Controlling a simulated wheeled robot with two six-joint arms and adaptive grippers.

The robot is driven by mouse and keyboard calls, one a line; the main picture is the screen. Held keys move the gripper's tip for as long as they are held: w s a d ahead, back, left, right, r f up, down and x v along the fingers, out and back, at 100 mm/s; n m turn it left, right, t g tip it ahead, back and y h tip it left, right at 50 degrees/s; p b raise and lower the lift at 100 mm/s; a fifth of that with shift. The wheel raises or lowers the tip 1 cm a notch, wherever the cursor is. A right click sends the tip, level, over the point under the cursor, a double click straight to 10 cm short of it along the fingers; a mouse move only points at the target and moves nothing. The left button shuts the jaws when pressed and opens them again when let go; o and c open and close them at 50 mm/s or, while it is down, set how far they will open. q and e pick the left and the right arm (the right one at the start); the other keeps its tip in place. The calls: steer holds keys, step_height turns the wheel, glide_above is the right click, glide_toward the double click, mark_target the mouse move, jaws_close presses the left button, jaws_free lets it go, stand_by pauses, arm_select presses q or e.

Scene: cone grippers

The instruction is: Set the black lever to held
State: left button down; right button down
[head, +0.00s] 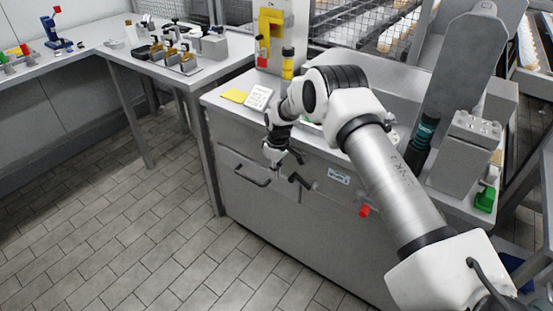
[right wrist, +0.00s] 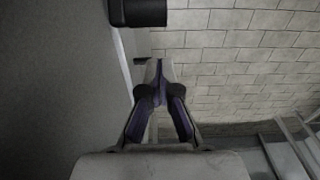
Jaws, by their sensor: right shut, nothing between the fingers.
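The black lever (head: 301,181) is on the grey cabinet's front face, to the left of a small blue-and-white label. My right gripper (head: 284,160) is just above and to the left of it in the head view, in front of the cabinet, and looks apart from it. In the right wrist view the fingers of my right gripper (right wrist: 157,80) are together with nothing between them. A black bar-like part (right wrist: 138,12) shows at the top there; I cannot tell whether it is the lever. My left gripper is not in view.
A black drawer handle (head: 252,177) is left of the lever, and a red-knobbed lever (head: 364,210) is lower right. The tiled floor (head: 130,235) in front is clear.

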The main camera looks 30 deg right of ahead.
steer(key=s, duration=0.1)
steer(key=s+d+r, duration=0.1)
steer(key=s, duration=0.1)
steer(key=shift+s+d+r+p, duration=0.15)
steer(key=shift+s+d+p, duration=0.1)
steer(key=shift+s+p, duration=0.1)
